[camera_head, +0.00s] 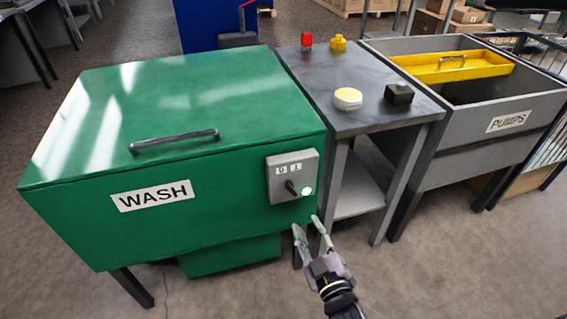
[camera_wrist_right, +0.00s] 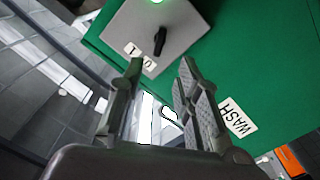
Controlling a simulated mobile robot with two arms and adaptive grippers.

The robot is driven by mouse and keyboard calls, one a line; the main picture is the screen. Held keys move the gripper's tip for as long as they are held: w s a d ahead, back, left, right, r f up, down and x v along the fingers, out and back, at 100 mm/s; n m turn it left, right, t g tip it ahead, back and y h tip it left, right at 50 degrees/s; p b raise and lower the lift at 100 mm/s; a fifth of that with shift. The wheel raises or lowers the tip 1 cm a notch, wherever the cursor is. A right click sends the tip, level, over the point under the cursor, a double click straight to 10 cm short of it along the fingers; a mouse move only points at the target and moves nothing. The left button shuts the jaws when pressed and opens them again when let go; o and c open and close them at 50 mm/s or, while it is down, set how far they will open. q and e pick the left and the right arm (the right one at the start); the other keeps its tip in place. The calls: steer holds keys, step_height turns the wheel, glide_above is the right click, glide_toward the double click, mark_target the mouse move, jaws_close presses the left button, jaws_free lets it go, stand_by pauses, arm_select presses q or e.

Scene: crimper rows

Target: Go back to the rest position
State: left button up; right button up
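My right gripper (camera_head: 309,228) is open and empty, in front of the right front corner of the green WASH machine (camera_head: 215,104). It is a little below the grey switch box (camera_head: 281,166). In the right wrist view my two fingers (camera_wrist_right: 157,80) are spread apart, with nothing between them. The switch box (camera_wrist_right: 178,22) also shows there, with its black knob and a lit green lamp (camera_head: 307,191). The machine's lid is shut. My left gripper is not in view.
A grey table (camera_head: 345,75) stands right of the machine, with a red item (camera_head: 307,40), a yellow item (camera_head: 338,43), a round yellow-white item (camera_head: 347,98) and a black block (camera_head: 398,93). Right of it is the PUMPS bin (camera_head: 522,96) with a yellow tray (camera_head: 452,66). The front floor is clear.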

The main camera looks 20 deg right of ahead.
steer(key=s+d+f+m+g, duration=0.1)
steer(key=s+f+g, duration=0.3)
steer(key=f, duration=0.6)
steer(key=s+f+m+g, duration=0.1)
steer(key=s+f+g, duration=0.25)
steer(key=f, duration=0.55)
steer(key=s+d+f+m+g, duration=0.1)
steer(key=s+f+g, duration=0.3)
steer(key=f, duration=0.6)
steer(key=s+d+f+m+g, duration=0.1)
steer(key=s+f+g, duration=0.3)
steer(key=s+f, duration=0.5)
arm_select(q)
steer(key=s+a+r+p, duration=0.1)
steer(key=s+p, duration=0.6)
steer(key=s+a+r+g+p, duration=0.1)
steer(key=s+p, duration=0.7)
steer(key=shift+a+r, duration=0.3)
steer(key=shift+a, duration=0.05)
arm_select(e)
steer(key=s+d+r, duration=0.1)
steer(key=s+r, duration=0.1)
steer(key=s, duration=0.7)
steer(key=s+d+r+g, duration=0.1)
steer(key=s+d+r, duration=0.1)
steer(key=s, duration=0.7)
steer(key=shift+s+h, duration=0.2)
steer(key=shift+h, duration=0.1)
steer(key=shift+g, duration=0.25)
